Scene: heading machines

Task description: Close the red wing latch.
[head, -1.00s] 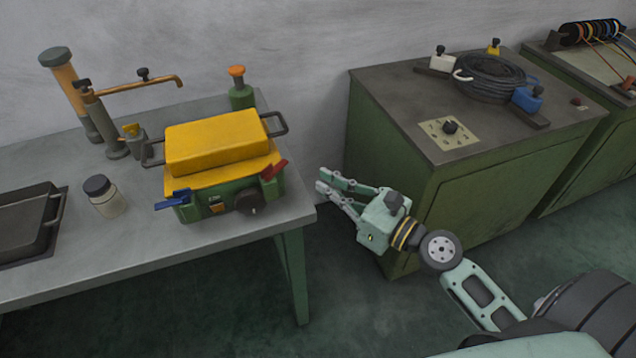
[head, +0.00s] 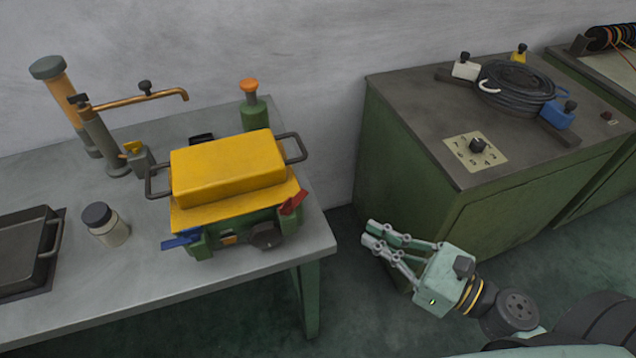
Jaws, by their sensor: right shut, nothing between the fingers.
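The red wing latch (head: 293,202) sticks out at the right front of a green machine (head: 278,222) with a yellow lid (head: 228,170). It slants up and to the right. A blue wing latch (head: 181,240) sticks out at the machine's left front. My right gripper (head: 370,233) is to the right of the table, clear of the red latch, with its fingers pointing left. Its fingers are together and hold nothing. My left gripper is not in view.
The machine stands on a grey table (head: 150,277) with a jar (head: 106,225), a dark tray (head: 25,250), a copper-spout tap (head: 135,100) and a green bottle (head: 252,112). A green cabinet (head: 420,150) stands right, with a floor gap between.

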